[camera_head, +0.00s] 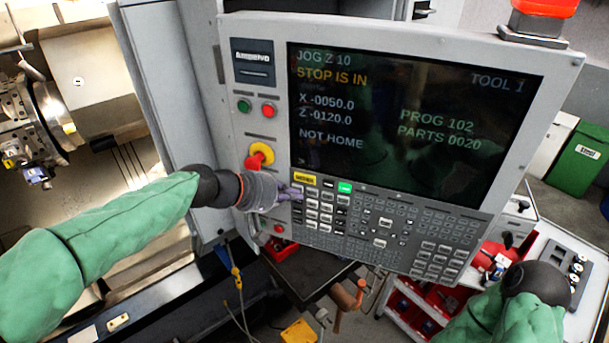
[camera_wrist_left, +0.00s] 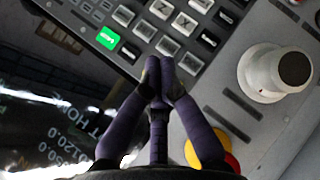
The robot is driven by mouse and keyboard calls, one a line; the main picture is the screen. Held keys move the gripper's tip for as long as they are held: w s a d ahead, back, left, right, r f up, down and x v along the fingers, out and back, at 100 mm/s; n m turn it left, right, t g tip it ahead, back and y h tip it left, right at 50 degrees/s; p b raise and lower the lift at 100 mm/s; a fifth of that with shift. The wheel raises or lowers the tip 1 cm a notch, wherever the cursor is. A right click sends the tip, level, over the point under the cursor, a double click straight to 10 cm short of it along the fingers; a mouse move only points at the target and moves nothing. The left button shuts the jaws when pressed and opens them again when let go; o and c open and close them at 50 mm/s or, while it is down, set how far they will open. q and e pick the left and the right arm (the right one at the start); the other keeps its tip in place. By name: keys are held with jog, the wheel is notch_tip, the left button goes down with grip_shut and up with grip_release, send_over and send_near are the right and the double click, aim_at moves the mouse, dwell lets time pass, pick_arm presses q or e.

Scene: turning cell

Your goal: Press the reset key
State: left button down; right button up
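The control panel (camera_head: 410,22) fills the middle of the head view. Its keypad (camera_head: 385,228) has rows of small keys below the screen; one key (camera_head: 345,187) is lit green and also shows in the left wrist view (camera_wrist_left: 108,38). I cannot read which key is reset. My left gripper (camera_head: 295,192) is at the keypad's upper left corner. In the left wrist view its purple fingertips (camera_wrist_left: 161,82) are together and empty, over the panel beside the keys; contact cannot be told. My right arm (camera_head: 537,282) is at the lower right; its fingers are hidden.
The screen (camera_head: 405,120) reads "STOP IS IN" and "NOT HOME". A red and yellow stop button (camera_head: 260,153) is just above my left gripper. Green (camera_head: 244,106) and red (camera_head: 268,110) buttons are higher. A white knob (camera_wrist_left: 275,75) stands out beside the keys.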

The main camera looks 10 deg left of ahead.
aim_at(312, 185)
pick_arm(q)
jog(key=shift+w+d, duration=0.15)
jog(key=shift+w, duration=1.3)
jog(key=shift+w, duration=0.1)
dwell(0.4)
jog(key=shift+w+d, duration=0.1)
jog(key=shift+w, duration=0.25)
jog(key=shift+w+r, duration=0.1)
jog(key=shift+w, duration=0.2)
dwell(1.1)
jog(key=shift+s+b, duration=0.2)
jog(key=shift+b, duration=0.15)
jog(key=shift+s, duration=0.45)
jog(key=shift+b, duration=0.3)
